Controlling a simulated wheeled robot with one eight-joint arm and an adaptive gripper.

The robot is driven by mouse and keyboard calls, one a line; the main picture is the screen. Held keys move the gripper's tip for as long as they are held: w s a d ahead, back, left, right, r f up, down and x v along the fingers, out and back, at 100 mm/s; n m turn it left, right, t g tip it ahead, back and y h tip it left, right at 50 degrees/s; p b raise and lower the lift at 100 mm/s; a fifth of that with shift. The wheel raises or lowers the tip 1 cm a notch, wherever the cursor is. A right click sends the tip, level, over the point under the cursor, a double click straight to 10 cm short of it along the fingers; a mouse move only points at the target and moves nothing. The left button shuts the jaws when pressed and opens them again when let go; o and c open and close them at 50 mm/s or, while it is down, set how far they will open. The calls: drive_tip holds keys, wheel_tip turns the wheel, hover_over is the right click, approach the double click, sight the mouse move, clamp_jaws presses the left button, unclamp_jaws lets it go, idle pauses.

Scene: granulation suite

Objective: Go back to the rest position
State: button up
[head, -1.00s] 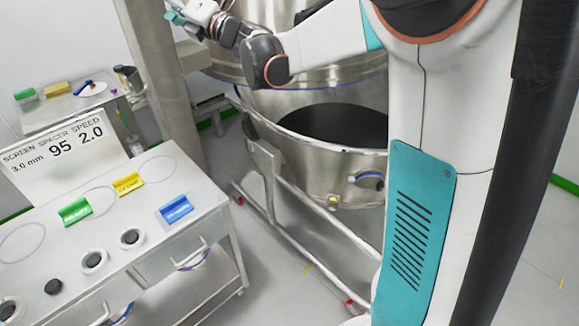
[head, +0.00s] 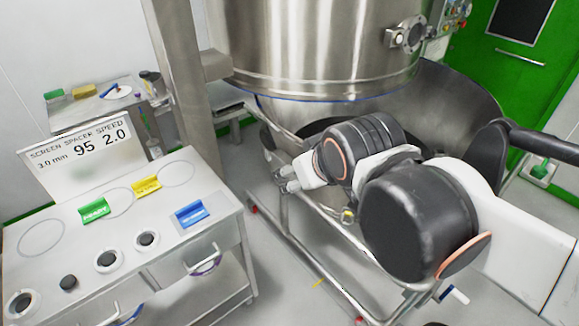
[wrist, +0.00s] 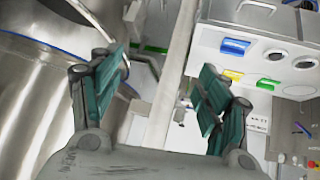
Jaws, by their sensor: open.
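My gripper (head: 284,180) is in the middle of the head view, in front of the steel vessel and to the right of the white cart. It points left, toward the cart, with my arm folded behind it from the right. In the wrist view my gripper (wrist: 160,88) shows two teal-padded fingers spread well apart. Nothing is between them. The gripper is apart from the cart and its blocks.
The white cart (head: 222,228) carries green (head: 94,210), yellow (head: 147,186) and blue (head: 191,214) blocks and several dark round pieces. A steel vessel (head: 320,45) stands behind my gripper, above an open bowl (head: 455,95). A tubular frame (head: 300,262) runs below. A small table (head: 92,108) stands back left.

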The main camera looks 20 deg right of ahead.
drive_tip(key=shift+m+g+y, duration=0.4)
drive_tip(key=shift+m+g, duration=0.1)
drive_tip(key=shift+g, duration=0.2)
drive_tip(key=s+f, duration=0.1)
drive_tip(key=s, duration=0.1)
drive_tip(key=s+a+f, duration=0.1)
drive_tip(key=shift+s+a+f, duration=0.2)
drive_tip(key=shift+s+f, duration=0.2)
